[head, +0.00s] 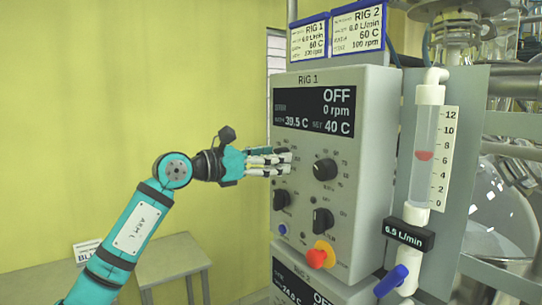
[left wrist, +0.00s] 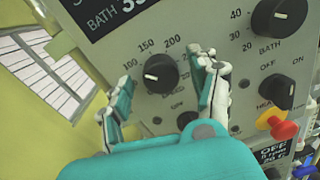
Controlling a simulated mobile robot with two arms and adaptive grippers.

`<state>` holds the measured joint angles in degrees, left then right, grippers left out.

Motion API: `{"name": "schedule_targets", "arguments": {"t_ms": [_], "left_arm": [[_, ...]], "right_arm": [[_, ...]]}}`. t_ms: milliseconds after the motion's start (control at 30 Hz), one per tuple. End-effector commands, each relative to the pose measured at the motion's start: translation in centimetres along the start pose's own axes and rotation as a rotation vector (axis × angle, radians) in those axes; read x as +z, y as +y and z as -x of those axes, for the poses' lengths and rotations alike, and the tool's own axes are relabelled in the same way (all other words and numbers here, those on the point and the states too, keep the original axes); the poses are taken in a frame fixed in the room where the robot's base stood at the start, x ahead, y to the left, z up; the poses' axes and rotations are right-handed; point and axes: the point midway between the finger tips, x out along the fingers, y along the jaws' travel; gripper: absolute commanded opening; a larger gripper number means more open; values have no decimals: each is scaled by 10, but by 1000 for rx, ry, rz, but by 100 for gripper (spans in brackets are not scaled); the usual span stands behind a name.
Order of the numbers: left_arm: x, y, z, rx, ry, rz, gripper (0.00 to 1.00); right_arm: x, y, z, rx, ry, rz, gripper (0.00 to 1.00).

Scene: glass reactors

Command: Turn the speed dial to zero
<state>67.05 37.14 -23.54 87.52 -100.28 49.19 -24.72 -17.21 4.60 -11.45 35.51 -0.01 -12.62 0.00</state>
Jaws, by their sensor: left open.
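The speed dial is a round black knob (left wrist: 160,73) with a white pointer mark, on the grey RIG 1 panel (head: 340,82). In the left wrist view the mark lies toward the left, and 100, 150 and 200 are printed around the knob. The low end of the scale is partly hidden. My left gripper (head: 287,160) is open at the panel and covers the dial in the head view. In the left wrist view its fingers (left wrist: 165,95) stand on either side of the dial; contact is unclear. The display (head: 314,110) reads OFF, 0 rpm. My right gripper is out of view.
The bath knob (head: 325,170) is right of the gripper. Below are a black knob (head: 281,199), the heat switch (head: 322,221) and a red button (head: 317,258) on yellow. A flow meter (head: 427,150) stands at the right. A grey table (head: 175,258) is at lower left.

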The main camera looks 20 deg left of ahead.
Motion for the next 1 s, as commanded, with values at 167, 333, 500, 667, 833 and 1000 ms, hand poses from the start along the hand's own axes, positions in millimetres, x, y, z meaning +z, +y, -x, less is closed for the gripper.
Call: {"name": "schedule_targets", "arguments": {"t_ms": [167,333,500,667,833,1000], "left_arm": [[0,0,0,0,0,0,46],[0,0,0,0,0,0,23],[0,0,0,0,0,0,6],[0,0,1,0,0,11,6],[0,0,1,1,-3,63,6],[0,1,1,2,-7,168,6]], "right_arm": [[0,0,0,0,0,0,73],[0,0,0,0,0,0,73],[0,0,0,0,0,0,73],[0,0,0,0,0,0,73],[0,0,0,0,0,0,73],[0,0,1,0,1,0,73]]}}
